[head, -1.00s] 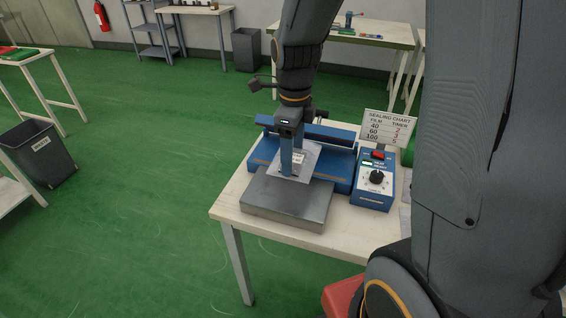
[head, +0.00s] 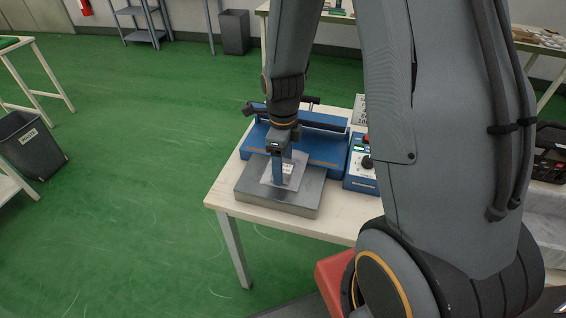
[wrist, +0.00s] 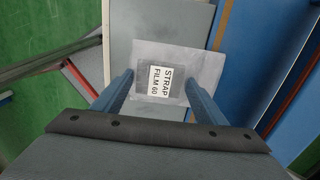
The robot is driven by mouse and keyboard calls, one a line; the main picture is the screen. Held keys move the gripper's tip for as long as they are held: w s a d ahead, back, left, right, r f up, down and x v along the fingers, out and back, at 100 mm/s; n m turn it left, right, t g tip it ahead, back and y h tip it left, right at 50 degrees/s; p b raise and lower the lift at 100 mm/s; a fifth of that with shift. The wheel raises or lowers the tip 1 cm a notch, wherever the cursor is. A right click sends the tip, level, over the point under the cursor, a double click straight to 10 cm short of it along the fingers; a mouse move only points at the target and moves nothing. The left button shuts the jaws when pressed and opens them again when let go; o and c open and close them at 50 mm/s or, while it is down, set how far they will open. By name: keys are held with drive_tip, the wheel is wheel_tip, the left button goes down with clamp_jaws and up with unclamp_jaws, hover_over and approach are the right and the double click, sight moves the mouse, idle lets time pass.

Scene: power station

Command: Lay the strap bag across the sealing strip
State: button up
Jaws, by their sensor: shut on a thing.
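The strap bag (wrist: 202,62) is a pale translucent bag with a dark patch and a white label reading "STRAP FILM 60". It also shows in the head view (head: 268,178). My gripper (wrist: 160,98) is shut on the bag, a finger at each side of it. The bag is over the grey slab (head: 265,200), its far part near the sealer's front edge; I cannot tell whether it touches the slab. The blue sealer (head: 318,148) lies just behind, with a thin brown strip (wrist: 222,25) along its top. The bag is apart from most of that strip.
A blue control box (head: 359,180) with a dial and red switch stands right of the sealer, partly hidden by my arm. The sealer's dark raised bar (head: 330,125) runs along its back. The pale table (head: 225,190) has a bare left edge. A dark bin (head: 30,150) stands left.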

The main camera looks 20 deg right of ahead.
drive_tip(key=shift+f, duration=0.15)
drive_tip(key=o, duration=1)
drive_tip(key=shift+o, duration=0.2)
wheel_tip(320, 180, up, 12)
drive_tip(key=b, duration=0.2)
drive_tip(key=s+f+n, duration=0.1)
drive_tip(key=s+n, duration=0.3)
drive_tip(key=n, duration=0.8)
drive_tip(key=s+f+n+t, duration=0.1)
drive_tip(key=s+n, duration=0.4)
drive_tip(key=n, duration=0.8)
drive_tip(key=shift+s, duration=0.2)
drive_tip(key=shift+f, duration=0.1)
